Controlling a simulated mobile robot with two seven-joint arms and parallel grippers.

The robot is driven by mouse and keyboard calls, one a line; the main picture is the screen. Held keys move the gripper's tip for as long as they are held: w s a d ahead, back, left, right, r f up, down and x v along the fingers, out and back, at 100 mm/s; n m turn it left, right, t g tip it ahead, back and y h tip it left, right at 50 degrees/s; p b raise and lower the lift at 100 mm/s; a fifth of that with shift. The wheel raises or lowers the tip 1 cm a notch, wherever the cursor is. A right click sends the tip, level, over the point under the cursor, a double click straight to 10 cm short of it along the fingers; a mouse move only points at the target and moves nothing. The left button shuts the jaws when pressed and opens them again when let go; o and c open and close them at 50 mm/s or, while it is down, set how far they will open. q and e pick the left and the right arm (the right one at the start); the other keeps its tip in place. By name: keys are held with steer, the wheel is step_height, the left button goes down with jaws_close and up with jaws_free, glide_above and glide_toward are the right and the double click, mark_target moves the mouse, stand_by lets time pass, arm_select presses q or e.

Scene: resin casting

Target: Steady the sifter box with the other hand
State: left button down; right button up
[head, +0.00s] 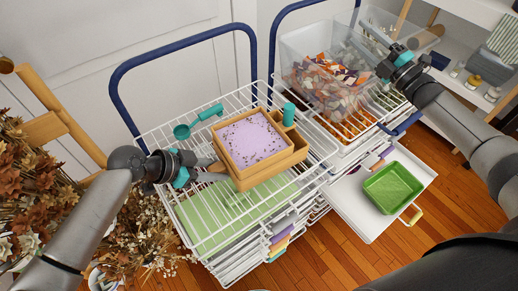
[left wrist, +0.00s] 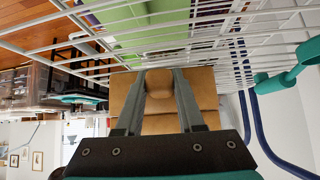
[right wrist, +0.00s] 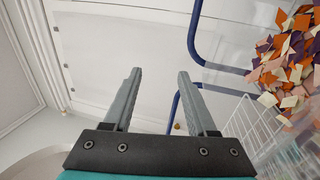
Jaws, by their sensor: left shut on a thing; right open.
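The sifter box (head: 247,184) is a wooden box with speckled lilac material inside. It sits on the white wire rack in the head view. My left gripper (head: 212,167) is at its left side, shut on its rounded wooden handle (left wrist: 160,83), which shows between the fingers in the left wrist view. The box's wooden side (left wrist: 205,90) is just beyond. My right gripper (head: 366,42) is open and empty, up by the clear bin, well to the right of and apart from the box. Its spread fingers show in the right wrist view (right wrist: 160,85).
A teal scoop (head: 198,122) lies on the wire rack (head: 158,135) behind the box, and a teal cylinder (head: 289,113) stands at its right. A clear bin (head: 296,66) holds many coloured chips. A green tray (head: 393,188) sits on a white drawer (head: 350,212). Blue rails rise behind.

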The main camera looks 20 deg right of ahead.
steer(key=a+r+n+g+y, duration=0.2)
steer(key=a+n+g+y, duration=0.8)
steer(key=a, duration=0.7)
steer(key=s+a+f+n+g+h, duration=0.1)
steer(key=s+a+n+g, duration=0.35)
steer(key=a+n, duration=0.35)
steer(key=n+g+h, duration=0.5)
steer(key=n+h, duration=0.1)
steer(key=h, duration=0.9)
glide_above(289, 112)
steer(key=f, duration=0.3)
steer(key=w+f, duration=0.1)
steer(key=f, duration=0.1)
steer(key=shift+a, duration=0.1)
steer(key=shift+d, duration=0.3)
steer(key=shift+w+d+f+h, duration=0.1)
steer(key=shift+d+f+h, duration=0.05)
steer(key=shift+f+h, duration=0.15)
steer(key=shift+f, duration=3.7)
